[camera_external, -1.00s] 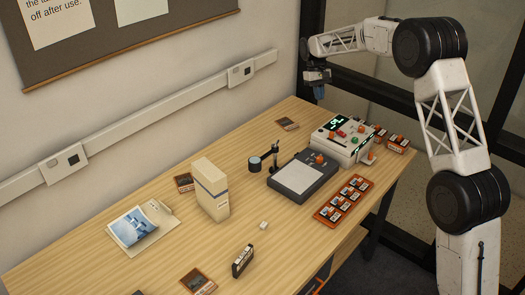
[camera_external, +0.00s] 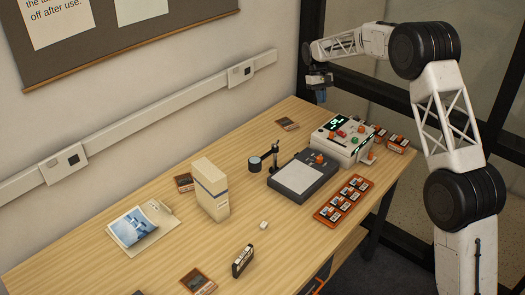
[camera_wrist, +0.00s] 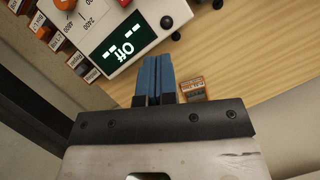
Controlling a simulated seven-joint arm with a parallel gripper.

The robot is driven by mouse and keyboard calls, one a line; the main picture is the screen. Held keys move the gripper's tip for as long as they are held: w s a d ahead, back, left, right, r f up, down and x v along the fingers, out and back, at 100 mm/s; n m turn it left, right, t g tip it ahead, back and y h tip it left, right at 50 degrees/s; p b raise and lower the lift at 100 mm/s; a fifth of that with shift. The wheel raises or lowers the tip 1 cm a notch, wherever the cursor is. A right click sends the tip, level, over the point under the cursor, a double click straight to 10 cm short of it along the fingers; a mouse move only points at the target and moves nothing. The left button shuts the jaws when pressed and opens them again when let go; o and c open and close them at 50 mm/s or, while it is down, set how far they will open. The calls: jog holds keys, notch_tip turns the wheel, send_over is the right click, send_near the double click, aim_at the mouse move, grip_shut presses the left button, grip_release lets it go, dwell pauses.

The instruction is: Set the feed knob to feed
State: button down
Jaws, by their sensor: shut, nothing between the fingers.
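An orange knob (camera_wrist: 65,4) is cut by the top edge, and a small black knob (camera_wrist: 166,22) sits near the display. I cannot tell which control is the feed knob. My gripper (camera_external: 321,97) hangs above the table, left of and above the box, touching nothing. Its blue fingers (camera_wrist: 153,62) are shut and empty.
A dark pad with a pale plate (camera_external: 302,174) and a small post stands before the box. An orange tray (camera_external: 344,200) of small items is at its front right. A cream box (camera_external: 209,189) stands mid-table. Small orange-labelled boxes (camera_external: 397,144) sit behind the control box.

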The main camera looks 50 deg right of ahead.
send_near(330, 139)
jog(key=w+f, duration=0.1)
jog(key=d+f, duration=0.1)
jog(key=f, duration=0.1)
jog(key=w+f, duration=0.1)
jog(key=shift+w+d+f, duration=0.3)
jog(key=shift+d+f, duration=0.05)
jog(key=shift+d, duration=0.05)
jog(key=shift+s+a+r, duration=0.1)
jog(key=shift+s+a, duration=0.15)
jog(key=shift+s, duration=0.2)
jog(key=shift+s+a+r, duration=0.1)
jog(key=shift+s+a, duration=0.15)
jog(key=shift+s, duration=0.2)
jog(key=shift+s+a+f, duration=0.1)
jog(key=shift+s+a, duration=0.3)
jog(key=shift+s, duration=0.45)
jog(key=shift+s+f, duration=0.1)
jog(key=shift+s, duration=2.95)
